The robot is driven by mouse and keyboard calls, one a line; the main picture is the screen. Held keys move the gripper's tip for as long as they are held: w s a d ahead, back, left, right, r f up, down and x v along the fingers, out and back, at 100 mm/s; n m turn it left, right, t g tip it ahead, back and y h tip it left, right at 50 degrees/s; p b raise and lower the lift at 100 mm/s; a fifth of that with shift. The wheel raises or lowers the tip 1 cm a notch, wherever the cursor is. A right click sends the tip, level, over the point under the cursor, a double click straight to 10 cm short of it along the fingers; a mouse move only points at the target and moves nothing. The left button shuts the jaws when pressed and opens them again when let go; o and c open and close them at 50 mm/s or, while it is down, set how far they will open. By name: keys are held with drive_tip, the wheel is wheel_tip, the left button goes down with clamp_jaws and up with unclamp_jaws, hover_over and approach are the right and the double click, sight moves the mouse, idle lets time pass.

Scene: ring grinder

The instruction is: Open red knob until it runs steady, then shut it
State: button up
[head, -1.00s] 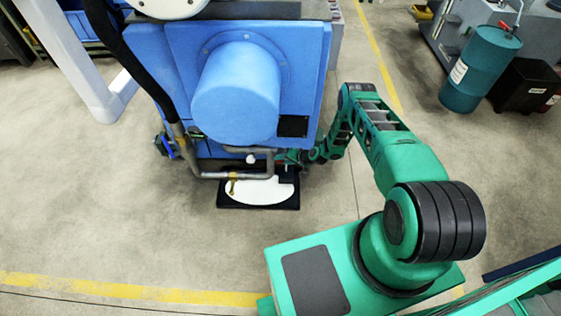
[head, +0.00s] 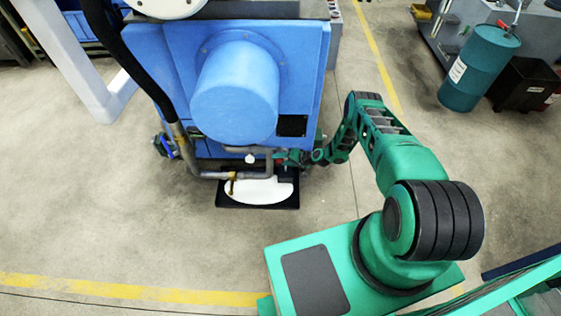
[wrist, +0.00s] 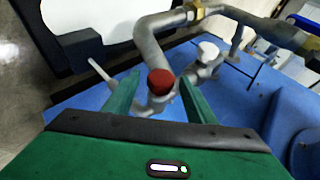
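The red knob (wrist: 161,82) sits on a grey valve on the pipe in the wrist view. My gripper (wrist: 160,86) is open, with one green finger on each side of the knob and some space showing beside it. In the head view my gripper (head: 290,158) is at the lower right of the blue machine (head: 210,75); the red knob cannot be made out there. A grey pipe (head: 208,175) ends in a brass outlet (head: 232,184) above a black tray (head: 228,203) with a white surface. I cannot tell whether anything flows.
A white knob (wrist: 208,51) stands on a second valve close to the red one. The pipe (wrist: 150,38) bends behind the red knob. A teal drum (head: 480,68) and a black bin (head: 526,84) stand at the far right. The floor in front of the tray is clear.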

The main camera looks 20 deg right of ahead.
drive_tip(key=v, duration=1)
drive_tip(key=shift+s+d, duration=0.2)
drive_tip(key=shift+d, duration=0.05)
drive_tip(key=shift+r, duration=0.1)
drive_tip(key=shift+r, duration=0.1)
